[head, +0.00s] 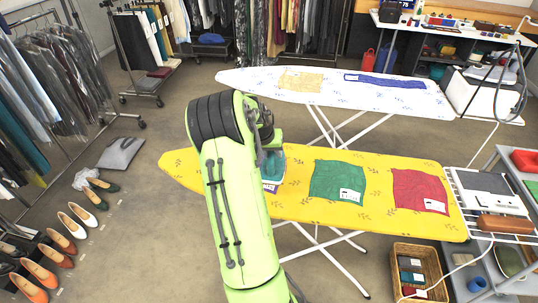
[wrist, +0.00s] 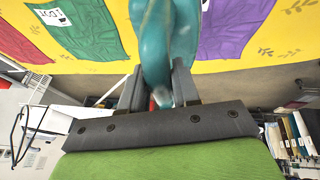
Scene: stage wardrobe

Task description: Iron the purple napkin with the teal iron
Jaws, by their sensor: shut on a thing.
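My gripper (wrist: 158,92) is shut on the teal iron (wrist: 165,40) by its handle. In the head view my arm covers most of the iron, and a teal part of it (head: 273,163) shows at the arm's right side. The purple napkin (wrist: 226,28) lies on the yellow ironing board (head: 300,211), beside the iron in the wrist view. In the head view only a small strip of the purple napkin (head: 271,187) shows past my arm. I cannot tell whether the iron's sole touches the board or the napkin.
A green napkin (head: 337,180) and a red napkin (head: 419,191) lie further right on the same board. A white rack (head: 490,204) is at its right end. A second, white board (head: 335,92) stands behind. A wicker basket (head: 421,258) and shoes (head: 80,219) are on the floor.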

